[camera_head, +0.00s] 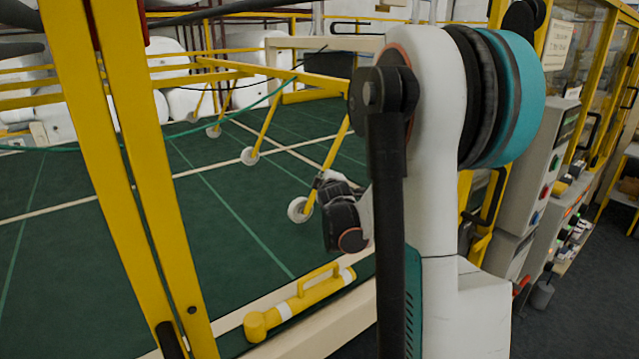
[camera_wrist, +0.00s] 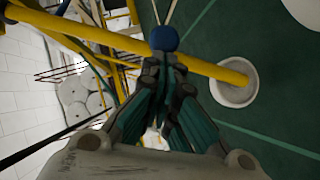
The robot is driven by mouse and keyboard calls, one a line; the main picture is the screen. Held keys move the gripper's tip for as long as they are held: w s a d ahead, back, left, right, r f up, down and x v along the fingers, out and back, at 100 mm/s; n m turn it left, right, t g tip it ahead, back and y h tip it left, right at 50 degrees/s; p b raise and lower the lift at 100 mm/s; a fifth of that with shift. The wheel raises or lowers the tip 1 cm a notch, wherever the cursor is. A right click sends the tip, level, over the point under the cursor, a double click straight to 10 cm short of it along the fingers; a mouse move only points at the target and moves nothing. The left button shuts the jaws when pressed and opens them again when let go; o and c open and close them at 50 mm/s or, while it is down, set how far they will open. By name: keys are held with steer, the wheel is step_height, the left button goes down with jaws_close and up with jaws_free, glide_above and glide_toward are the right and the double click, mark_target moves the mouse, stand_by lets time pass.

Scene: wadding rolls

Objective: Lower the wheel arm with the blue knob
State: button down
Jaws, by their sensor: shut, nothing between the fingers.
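The blue knob (camera_wrist: 164,38) shows in the wrist view on a yellow wheel arm (camera_wrist: 205,67), which ends in a white wheel (camera_wrist: 233,82). My gripper (camera_wrist: 165,62) is shut with nothing between its fingers, and its tips are right at the knob's lower edge in the picture. I cannot tell whether they touch it. In the head view the nearest wheel arm (camera_head: 337,146) slants down to its white wheel (camera_head: 299,210) over the green bed. My gripper (camera_head: 322,181) is beside the lower part of this arm, partly hidden by my wrist. The blue knob is hidden there.
Further wheel arms with white wheels (camera_head: 249,156) stand in a row behind. A yellow post (camera_head: 135,150) rises at the left. A yellow handled bar (camera_head: 300,303) lies on the front edge. A control cabinet (camera_head: 530,160) is at the right. The green bed (camera_head: 130,225) is mostly clear.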

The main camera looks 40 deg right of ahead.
steer(key=shift+d+f, duration=0.25)
steer(key=shift+d, duration=0.05)
steer(key=shift+s, duration=0.1)
steer(key=shift+s, duration=0.1)
stand_by(0.3)
